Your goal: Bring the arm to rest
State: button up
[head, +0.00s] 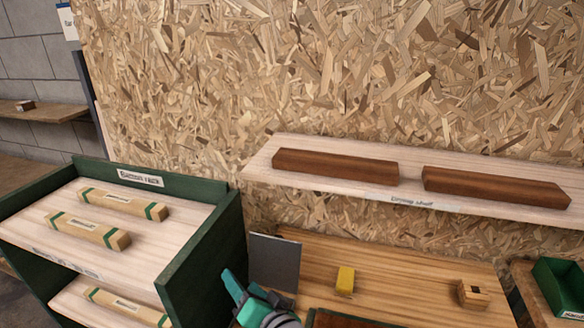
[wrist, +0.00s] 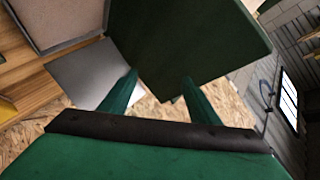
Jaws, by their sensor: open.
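My gripper (head: 237,286) shows at the bottom of the head view, with teal fingers. It is in front of the grey upright plate (head: 275,262) and just right of the green rack's side wall. In the wrist view my gripper (wrist: 160,92) has its two fingers spread apart with nothing between them. The green panel (wrist: 190,40) fills the view beyond the fingertips, and the grey plate (wrist: 95,72) is at the left. Whether the fingers touch either one I cannot tell.
The green rack (head: 205,255) at left holds light wooden bars (head: 88,230). A wall shelf (head: 440,197) bears two dark brown bars (head: 335,167). The wooden bench (head: 400,290) holds a yellow block (head: 346,281) and a small wooden piece (head: 473,294). A green bin (head: 560,285) stands at far right.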

jog(key=s+d+f+m+t+h, duration=0.2)
jog(key=s+f+h, duration=0.2)
jog(key=s+f, duration=0.4)
jog(key=s+d+f+m+t+h, duration=0.2)
jog(key=s+f+m+h, duration=0.15)
jog(key=s+f, duration=0.45)
jog(key=s+d+f+n, duration=0.1)
jog(key=s+d+n, duration=0.2)
jog(key=s, duration=0.6)
jog(key=s+d+f+n, duration=0.1)
jog(key=s+d+n, duration=0.3)
jog(key=s, duration=0.6)
jog(key=shift+f+n+g+h, duration=0.2)
jog(key=shift+n+g+h, duration=0.2)
jog(key=shift+n, duration=0.45)
